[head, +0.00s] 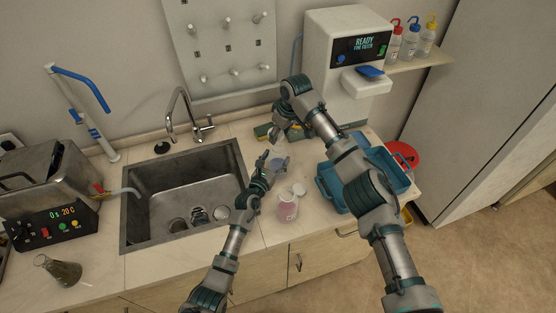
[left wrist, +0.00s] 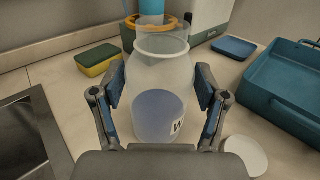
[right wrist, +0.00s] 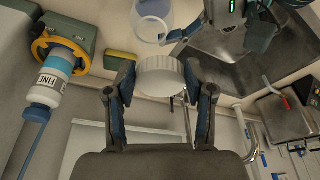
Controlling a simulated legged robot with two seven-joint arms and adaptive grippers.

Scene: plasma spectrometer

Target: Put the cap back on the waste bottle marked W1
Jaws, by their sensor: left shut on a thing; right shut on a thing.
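My left gripper (left wrist: 160,108) is shut on a translucent, uncapped bottle (left wrist: 160,75) with blue-violet liquid low inside. Its label (left wrist: 177,127) shows a W; the rest is hidden. The bottle is upright at the counter in the head view (head: 278,166). My right gripper (right wrist: 160,98) is shut on a white ribbed cap (right wrist: 158,76). In the right wrist view the bottle's open mouth (right wrist: 150,30) shows just beyond the cap, apart from it. In the head view my right gripper (head: 276,136) is above and behind the bottle; the cap there is hard to make out.
A second white cap (left wrist: 245,155) lies on the counter, near a pink bottle (head: 287,207). A blue tray (head: 330,190) stands to the right, the sink (head: 185,190) to the left. A sponge (left wrist: 98,59) and a cartridge with an orange ring (right wrist: 62,52) are behind.

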